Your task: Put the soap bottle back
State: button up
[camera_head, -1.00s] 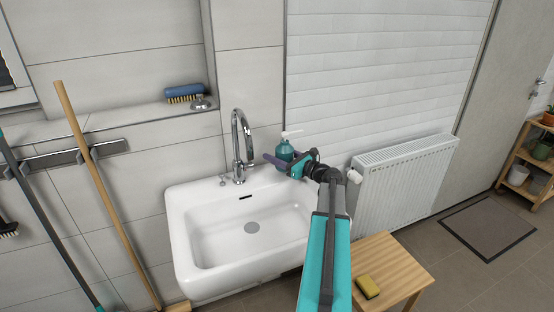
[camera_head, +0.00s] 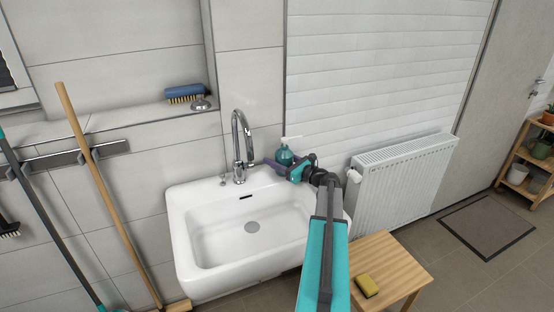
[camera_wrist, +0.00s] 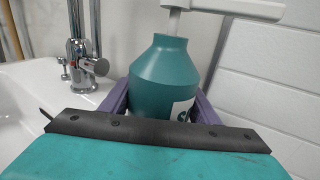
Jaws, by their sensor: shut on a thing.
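The soap bottle (camera_head: 285,156) is teal with a white pump top. It is upright at the back right corner of the white sink (camera_head: 181,230), right of the tap. My gripper (camera_head: 283,164) is shut on the bottle. In the wrist view the bottle (camera_wrist: 158,78) stands between the two purple fingers, with part of a white label showing. Its lower part is hidden behind my gripper, so I cannot tell whether its base touches the sink rim.
A chrome tap (camera_head: 238,147) stands left of the bottle. A blue brush (camera_head: 184,93) lies on the ledge. A wooden pole (camera_head: 103,190) leans at left.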

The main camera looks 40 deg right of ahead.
jog(key=shift+f, duration=0.3)
jog(key=shift+f, duration=0.1)
jog(key=o, duration=1.3)
jog(key=shift+o, duration=0.2)
jog(key=s+d+b, duration=0.1)
jog(key=s+b, duration=0.1)
jog(key=s, duration=1)
jog(key=shift+s, duration=0.1)
